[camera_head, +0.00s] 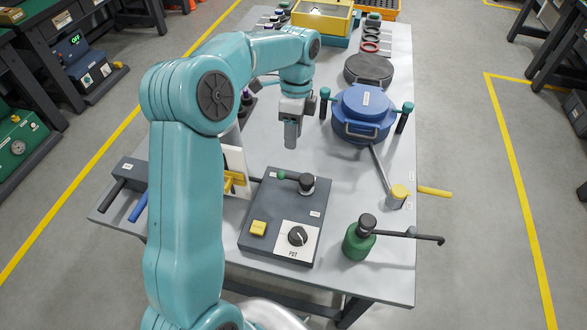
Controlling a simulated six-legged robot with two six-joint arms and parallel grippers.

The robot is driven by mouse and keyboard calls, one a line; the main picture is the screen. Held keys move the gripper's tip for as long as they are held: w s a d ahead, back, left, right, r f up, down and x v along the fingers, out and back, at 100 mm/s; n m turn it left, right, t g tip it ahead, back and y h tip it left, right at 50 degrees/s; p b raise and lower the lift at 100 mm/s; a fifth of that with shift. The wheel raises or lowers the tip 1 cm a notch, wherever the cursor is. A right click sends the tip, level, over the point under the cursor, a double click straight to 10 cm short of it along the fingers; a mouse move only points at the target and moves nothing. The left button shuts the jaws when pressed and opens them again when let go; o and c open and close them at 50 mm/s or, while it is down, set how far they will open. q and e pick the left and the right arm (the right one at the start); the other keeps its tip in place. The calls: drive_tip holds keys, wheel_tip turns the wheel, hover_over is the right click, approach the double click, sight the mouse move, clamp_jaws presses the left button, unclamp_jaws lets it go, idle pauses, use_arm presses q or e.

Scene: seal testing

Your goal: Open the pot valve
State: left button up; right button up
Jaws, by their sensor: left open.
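A dark grey control box (262,200) on the table carries a lever valve with a green-tipped handle (298,182), a yellow button (258,228) and a black knob on a white plate (295,237). The handle points left. A blue lidded pot (362,118) stands behind it to the right. A pipe runs from the pot to a yellow-topped fitting (398,194) with a yellow lever (434,191) pointing right. I cannot tell which of these is the pot valve. My left gripper (291,138) points down behind the box, apart from it, open and empty. My right gripper is out of view.
A green bottle-like pump (359,240) with a long black lever stands at the front right. A dark round lid (369,69), several rings and a yellow tray (322,18) are at the back. My left arm hides part of the table's left side.

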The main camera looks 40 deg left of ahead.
sight(292, 176)
use_arm(q)
drive_tip(key=f, duration=0.3)
drive_tip(key=s+d+f, duration=0.1)
drive_tip(key=f, duration=0.6)
drive_tip(key=shift+s+d+f, duration=0.15)
drive_tip(key=shift+s+f, duration=0.05)
drive_tip(key=shift+s, duration=0.2)
drive_tip(key=shift+w+d+f, duration=0.1)
drive_tip(key=shift+d+f, duration=0.05)
drive_tip(key=shift+f, duration=0.45)
clamp_jaws()
